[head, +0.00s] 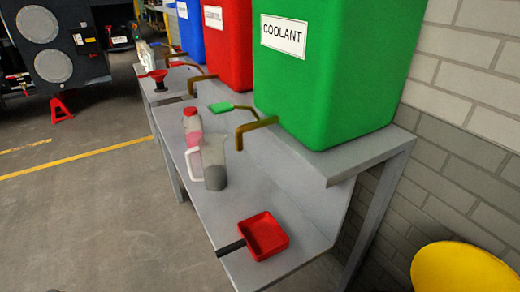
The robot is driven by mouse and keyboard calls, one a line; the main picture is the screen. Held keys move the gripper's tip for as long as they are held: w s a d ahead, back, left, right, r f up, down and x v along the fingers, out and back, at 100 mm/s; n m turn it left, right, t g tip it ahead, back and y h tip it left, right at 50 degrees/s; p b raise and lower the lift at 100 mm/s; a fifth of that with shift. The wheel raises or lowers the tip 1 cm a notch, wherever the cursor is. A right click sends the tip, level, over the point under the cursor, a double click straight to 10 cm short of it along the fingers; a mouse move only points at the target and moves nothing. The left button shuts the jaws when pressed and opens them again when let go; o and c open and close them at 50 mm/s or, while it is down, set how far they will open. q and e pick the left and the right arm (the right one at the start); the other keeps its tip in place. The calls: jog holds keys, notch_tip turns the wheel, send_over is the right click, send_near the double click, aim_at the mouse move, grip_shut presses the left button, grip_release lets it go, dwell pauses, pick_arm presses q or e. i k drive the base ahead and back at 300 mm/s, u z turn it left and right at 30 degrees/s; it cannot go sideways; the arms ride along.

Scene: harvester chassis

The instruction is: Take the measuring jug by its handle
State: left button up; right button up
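The measuring jug (215,177) stands upright on the lower shelf of the grey bench, near its middle. Its lower part looks grey and its upper part is clear. Its pale handle (193,163) is on the left side, towards the shelf's outer edge. The jug stands close in front of a pinkish bottle with a red cap (190,111) and partly covers it. Neither of my grippers is in view, and nothing holds the jug.
A red tray with a dark handle (264,235) lies nearer on the shelf (222,215). A brown tap (257,127) juts out above the jug's right side. Green coolant (330,85), red (228,45) and blue (189,28) containers stand on the upper shelf.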

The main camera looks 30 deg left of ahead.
aim_at(210, 147)
jog(key=k, duration=1.2)
jog(key=u, duration=0.85)
jog(key=i, duration=1)
jog(key=u, duration=0.5)
jog(key=k, duration=0.2)
jog(key=z, duration=1.15)
